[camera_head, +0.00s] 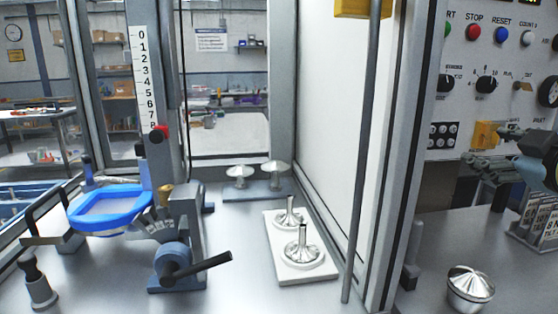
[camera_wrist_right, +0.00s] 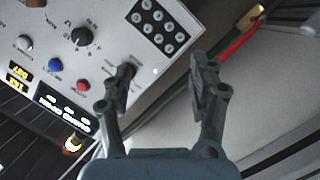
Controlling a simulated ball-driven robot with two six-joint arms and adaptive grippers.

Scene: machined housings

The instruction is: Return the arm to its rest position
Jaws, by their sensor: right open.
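My right gripper (camera_head: 484,165) is at the right of the head view, in front of the control panel (camera_head: 473,85). In the right wrist view its two fingers (camera_wrist_right: 160,82) stand well apart with nothing between them, and the panel (camera_wrist_right: 185,20) with its knobs and buttons lies beyond them. Part of my right arm shows at the right edge of the head view. My left gripper is in neither view.
A white plate (camera_head: 278,258) holds two metal parts with upright stems. Two mushroom-shaped parts stand behind it on a grey base (camera_head: 255,190). A domed metal part (camera_head: 470,288) stands at front right. A blue lever device (camera_head: 172,262) stands left. A grey post separates the enclosure from the panel.

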